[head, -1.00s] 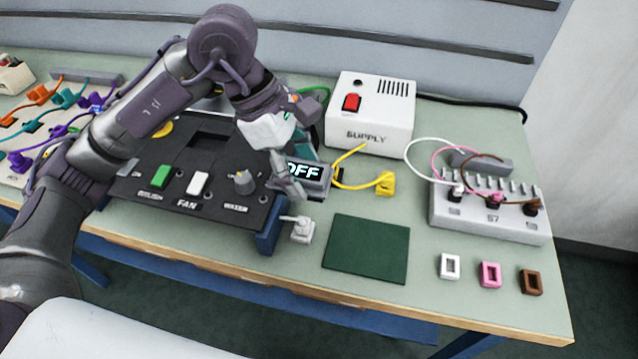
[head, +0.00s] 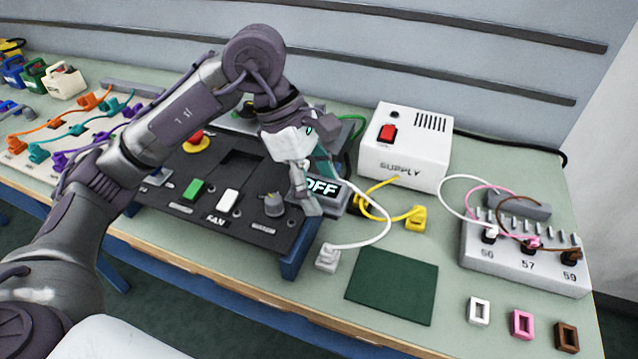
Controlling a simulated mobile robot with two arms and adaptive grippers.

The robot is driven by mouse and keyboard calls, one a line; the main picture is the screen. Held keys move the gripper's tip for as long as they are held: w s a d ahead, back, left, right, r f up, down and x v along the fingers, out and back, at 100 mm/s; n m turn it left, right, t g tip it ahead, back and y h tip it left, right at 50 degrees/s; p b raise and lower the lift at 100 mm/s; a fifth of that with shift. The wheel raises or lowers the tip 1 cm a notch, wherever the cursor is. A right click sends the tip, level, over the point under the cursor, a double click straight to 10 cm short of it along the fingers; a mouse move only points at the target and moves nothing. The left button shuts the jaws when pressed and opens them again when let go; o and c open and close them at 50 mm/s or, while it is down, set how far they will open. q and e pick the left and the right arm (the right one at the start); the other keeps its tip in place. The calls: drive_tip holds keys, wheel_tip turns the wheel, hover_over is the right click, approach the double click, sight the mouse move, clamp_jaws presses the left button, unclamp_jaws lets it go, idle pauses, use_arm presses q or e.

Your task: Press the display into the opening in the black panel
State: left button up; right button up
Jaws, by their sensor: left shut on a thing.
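The display (head: 322,188) is a small dark box with a lit face reading "OFF". My left gripper (head: 306,190) is shut on it and holds it over the right end of the black panel (head: 225,205). The panel has a dark rectangular opening (head: 238,168) near its middle back, left of the gripper. The panel also carries a green switch, a white switch, a grey knob and a red button on yellow. A yellow and a white cable run near the display. The fingers hide part of the display. My right gripper is not in view.
A white supply box (head: 404,150) with a red switch stands behind right. A green mat (head: 392,286) lies in front right. A terminal block (head: 525,252) with cables is at the right. A white plug (head: 328,257) lies beside the panel's right end.

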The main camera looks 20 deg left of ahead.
use_arm(q)
drive_tip(key=shift+w+a, duration=0.2)
drive_tip(key=shift+a, duration=0.25)
drive_tip(key=w+a, duration=0.4)
drive_tip(key=a, duration=0.5)
drive_tip(key=w+a, duration=0.5)
drive_tip(key=a, duration=0.5)
drive_tip(key=shift+w+b, duration=0.2)
drive_tip(key=shift+b, duration=0.25)
idle(0.4)
